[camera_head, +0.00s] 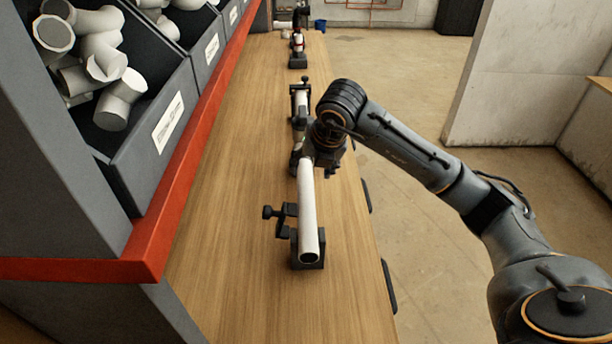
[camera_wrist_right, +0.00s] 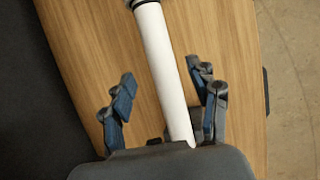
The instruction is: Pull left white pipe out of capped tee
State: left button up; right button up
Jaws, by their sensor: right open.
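A white pipe (camera_head: 308,215) lies along the wooden bench, its open end facing me in a black clamp (camera_head: 309,264) with a side knob. It also shows in the right wrist view (camera_wrist_right: 168,65). My right gripper (camera_head: 320,165) is over the pipe's far part. In the right wrist view the open fingers (camera_wrist_right: 165,88) are on either side of the pipe, with gaps showing. A second white pipe length (camera_head: 301,103) continues beyond, in another black clamp (camera_head: 299,86). The capped tee is not clearly visible; my gripper covers that area. My left gripper is not in view.
Grey bins (camera_head: 150,150) with white fittings (camera_head: 118,98) stand along the left behind a red rail (camera_head: 190,165). Another clamped assembly (camera_head: 298,55) is farther along the bench (camera_head: 235,230). Bare bench lies left of the pipe. Open floor (camera_head: 420,240) is at the right.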

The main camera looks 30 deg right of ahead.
aim_at(307, 179)
jog(key=p+x, duration=0.1)
jog(key=x, duration=0.5)
jog(key=shift+w+f, duration=0.1)
jog(key=shift+f, duration=0.1)
jog(key=shift+c, duration=0.2)
grip_shut()
